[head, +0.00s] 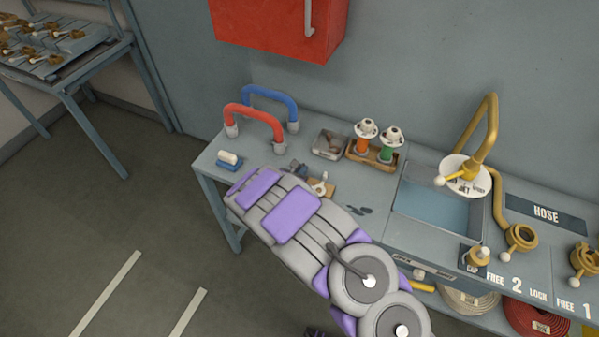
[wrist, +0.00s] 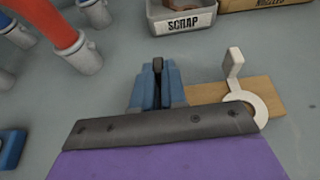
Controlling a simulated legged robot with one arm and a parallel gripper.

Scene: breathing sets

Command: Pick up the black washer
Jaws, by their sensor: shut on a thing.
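The black washer (wrist: 158,68) shows as a thin dark edge standing upright between the two sides of a small blue holder (wrist: 146,88). The holder also shows in the head view (head: 297,168), just beyond my arm. My gripper (wrist: 155,128) covers the near side of the holder with its dark, purple-backed jaw. The gripper also shows in the head view (head: 250,187), low over the bench. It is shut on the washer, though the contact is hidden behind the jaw. The washer appears to be within the holder.
A wooden board with a white ring-and-tab piece (wrist: 240,95) lies right of the holder. A scrap tray (wrist: 182,16) stands behind. Red (head: 255,120) and blue (head: 270,97) pipe handles rise at the left back. A blue block (head: 229,165) sits near the left edge.

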